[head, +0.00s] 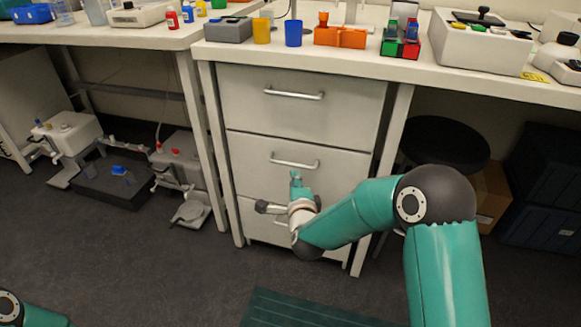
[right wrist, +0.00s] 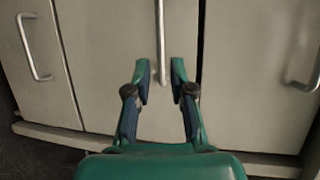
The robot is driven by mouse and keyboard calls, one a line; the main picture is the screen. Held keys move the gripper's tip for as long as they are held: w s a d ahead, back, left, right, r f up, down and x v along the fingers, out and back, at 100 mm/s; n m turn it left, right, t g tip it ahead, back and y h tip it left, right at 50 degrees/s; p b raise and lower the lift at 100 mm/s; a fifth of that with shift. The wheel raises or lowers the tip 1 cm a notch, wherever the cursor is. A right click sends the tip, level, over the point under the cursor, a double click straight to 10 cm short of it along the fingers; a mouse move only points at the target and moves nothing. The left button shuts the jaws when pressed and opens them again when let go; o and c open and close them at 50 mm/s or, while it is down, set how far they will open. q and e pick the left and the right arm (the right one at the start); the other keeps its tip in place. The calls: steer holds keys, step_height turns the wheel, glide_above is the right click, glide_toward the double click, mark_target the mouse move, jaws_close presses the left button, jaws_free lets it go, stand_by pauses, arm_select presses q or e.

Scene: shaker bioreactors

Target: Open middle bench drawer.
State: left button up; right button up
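The bench drawer unit has three grey drawers stacked below the worktop, each with a bar handle. The middle drawer (head: 250,158) looks shut in the head view. Its silver handle (head: 295,163) is just above the fingertips of my right gripper (head: 295,180). In the right wrist view my right gripper (right wrist: 160,72) is open, its two fingers on either side of the end of the middle handle (right wrist: 160,45). I cannot tell how deep the handle sits between the fingers, and no contact is visible. My left gripper is out of view.
The top drawer (head: 250,110) and bottom drawer (head: 252,213) also look shut. A dark stool (head: 445,140) stands right of the unit. Lab equipment sits on the floor to the left. The floor in front of the drawers has free room.

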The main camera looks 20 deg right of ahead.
mark_target(290, 165)
steer(key=b+x, duration=0.1)
steer(key=x, duration=0.9)
steer(key=shift+w+f, duration=0.1)
steer(key=shift+c, duration=0.4)
jaws_close()
steer(key=shift+a, duration=0.1)
